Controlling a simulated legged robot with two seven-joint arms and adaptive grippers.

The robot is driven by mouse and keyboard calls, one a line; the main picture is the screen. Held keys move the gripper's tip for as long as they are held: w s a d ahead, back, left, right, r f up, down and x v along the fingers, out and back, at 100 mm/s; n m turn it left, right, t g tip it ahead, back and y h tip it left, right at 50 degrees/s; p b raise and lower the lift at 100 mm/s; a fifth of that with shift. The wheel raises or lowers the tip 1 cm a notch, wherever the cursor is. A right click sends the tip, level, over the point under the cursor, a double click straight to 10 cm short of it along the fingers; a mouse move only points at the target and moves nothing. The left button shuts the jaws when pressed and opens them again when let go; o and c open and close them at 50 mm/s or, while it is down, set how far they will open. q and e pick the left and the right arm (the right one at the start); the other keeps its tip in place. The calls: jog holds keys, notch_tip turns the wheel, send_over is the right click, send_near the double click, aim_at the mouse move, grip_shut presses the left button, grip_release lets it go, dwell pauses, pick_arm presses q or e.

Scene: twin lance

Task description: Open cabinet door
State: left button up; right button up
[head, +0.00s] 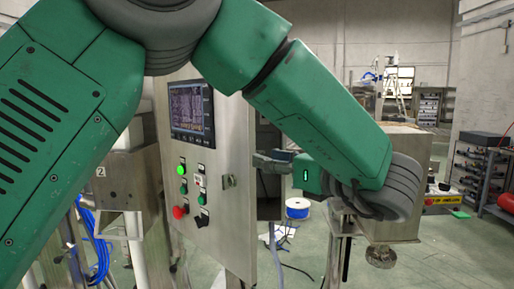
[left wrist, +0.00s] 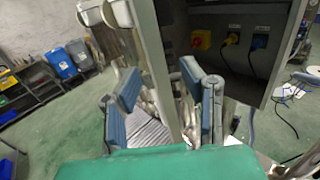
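The metal cabinet door (head: 215,120) carries a screen, several buttons and a latch (head: 229,181) in the head view. It stands ajar: the left wrist view shows the dark cabinet interior (left wrist: 240,55) with a yellow switch and yellow and blue plugs. My left gripper (head: 268,160) is beside the door's free edge, partly hidden by the door. In the left wrist view its blue-grey fingers (left wrist: 160,108) are spread apart, with the door edge (left wrist: 158,60) running down between them. I cannot tell whether either finger touches the door. My right gripper is in neither view.
A cable spool (head: 298,207) and loose cables lie on the green floor behind the door edge. A metal stand (head: 400,228) is to the right, under my left wrist. A rack with red cylinders (head: 487,165) stands at far right. Blue bins (left wrist: 60,62) are at the left wrist view's left.

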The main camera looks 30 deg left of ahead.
aim_at(245, 156)
pick_arm(q)
jog(key=a, duration=0.4)
jog(key=w+a+p, duration=0.1)
jog(key=a, duration=0.2)
jog(key=shift+f, duration=0.25)
jog(key=shift+d+r, duration=0.2)
jog(key=shift+d, duration=1)
grip_shut()
jog(key=shift+s+a, duration=0.1)
jog(key=shift+a, duration=0.15)
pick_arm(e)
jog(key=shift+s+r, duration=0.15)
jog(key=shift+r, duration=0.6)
pick_arm(q)
jog(key=shift+s, duration=0.1)
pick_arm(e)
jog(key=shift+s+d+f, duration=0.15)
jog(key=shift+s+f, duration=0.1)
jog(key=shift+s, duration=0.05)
